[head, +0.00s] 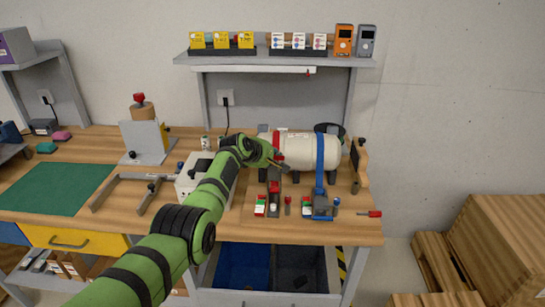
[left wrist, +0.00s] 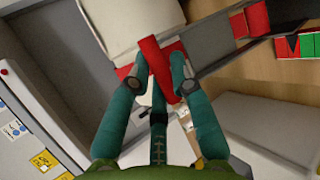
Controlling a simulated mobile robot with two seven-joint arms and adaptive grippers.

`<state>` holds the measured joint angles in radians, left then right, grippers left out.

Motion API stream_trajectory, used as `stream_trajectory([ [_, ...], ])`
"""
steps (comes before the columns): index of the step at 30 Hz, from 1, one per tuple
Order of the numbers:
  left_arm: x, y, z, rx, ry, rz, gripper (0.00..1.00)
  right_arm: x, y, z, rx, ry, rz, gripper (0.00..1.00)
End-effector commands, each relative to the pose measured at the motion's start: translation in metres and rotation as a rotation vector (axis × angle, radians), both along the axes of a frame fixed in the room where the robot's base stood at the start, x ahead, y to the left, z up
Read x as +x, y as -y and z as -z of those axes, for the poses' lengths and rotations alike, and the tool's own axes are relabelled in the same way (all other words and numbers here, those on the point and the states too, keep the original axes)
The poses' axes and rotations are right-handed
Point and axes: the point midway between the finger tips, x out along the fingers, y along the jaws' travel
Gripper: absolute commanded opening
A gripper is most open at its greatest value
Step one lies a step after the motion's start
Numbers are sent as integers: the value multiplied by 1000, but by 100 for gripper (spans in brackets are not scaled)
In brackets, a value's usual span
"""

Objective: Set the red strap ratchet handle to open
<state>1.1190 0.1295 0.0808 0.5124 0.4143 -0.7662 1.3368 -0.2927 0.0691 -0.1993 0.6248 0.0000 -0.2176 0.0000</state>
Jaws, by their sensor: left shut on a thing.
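A cream tank (head: 303,148) lies on its side on the bench. A red strap (head: 278,138) crosses its left end, partly hidden by my arm, and a blue strap (head: 320,155) crosses farther right. My left gripper (head: 279,163) is at the tank's left front, by the red strap. In the left wrist view, my left gripper (left wrist: 161,82) is shut on a red piece, the red strap ratchet handle (left wrist: 158,66), which stands tilted between the fingertips beside the tank (left wrist: 115,25). A grey part (left wrist: 215,35) runs alongside it. My right gripper is not in view.
A blue strap ratchet (head: 320,206) and small red-green-white blocks (head: 260,207) sit at the bench front. A white box (head: 192,180) stands left of the tank, beside my arm. A red-handled screwdriver (head: 370,213) lies at the right front. A shelf (head: 275,62) hangs above.

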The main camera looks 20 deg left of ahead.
Motion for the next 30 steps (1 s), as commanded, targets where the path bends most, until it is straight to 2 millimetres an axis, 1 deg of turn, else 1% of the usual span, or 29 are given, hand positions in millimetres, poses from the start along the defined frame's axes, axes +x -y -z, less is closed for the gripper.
stream_trajectory([
  [1, -2, 1, 7, -3, -24, 2, 0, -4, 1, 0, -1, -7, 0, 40],
  [6, -3, 1, 9, -9, -48, 3, 0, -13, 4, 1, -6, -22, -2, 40],
  [13, -4, 1, 11, -10, -59, 3, 0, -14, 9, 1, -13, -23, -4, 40],
  [21, -5, 1, 13, -10, -62, 4, 0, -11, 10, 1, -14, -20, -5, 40],
  [22, -5, 1, 13, -10, -62, 4, 34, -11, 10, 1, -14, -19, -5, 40],
  [30, -4, 1, 13, -10, -61, 5, 34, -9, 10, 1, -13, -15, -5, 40],
])
